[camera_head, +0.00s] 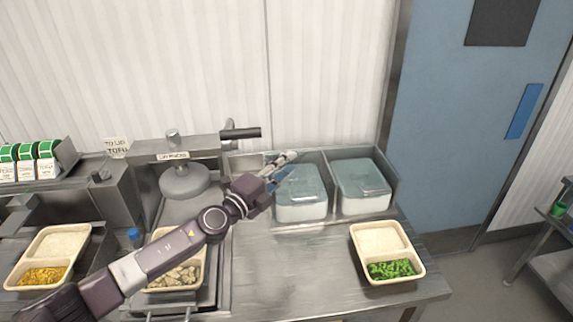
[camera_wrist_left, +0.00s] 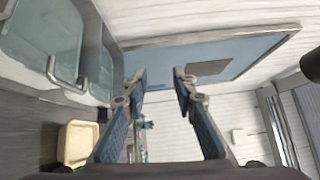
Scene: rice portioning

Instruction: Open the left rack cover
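The left rack cover (camera_head: 306,183) is a translucent pale teal lid on the left white container in the metal rack; it lies closed. My left gripper (camera_head: 284,167) is at the back left corner of this cover and hides part of it. In the left wrist view my left gripper (camera_wrist_left: 159,75) is open, with two blue-padded fingers apart and nothing between them. A lid with a handle, seemingly the left cover (camera_wrist_left: 42,38), shows at the left of that view, beside the fingers. My right gripper is in neither view.
A second lidded container (camera_head: 363,180) stands right of the left one. A tray with green vegetables (camera_head: 391,270) sits at the front right of the counter.

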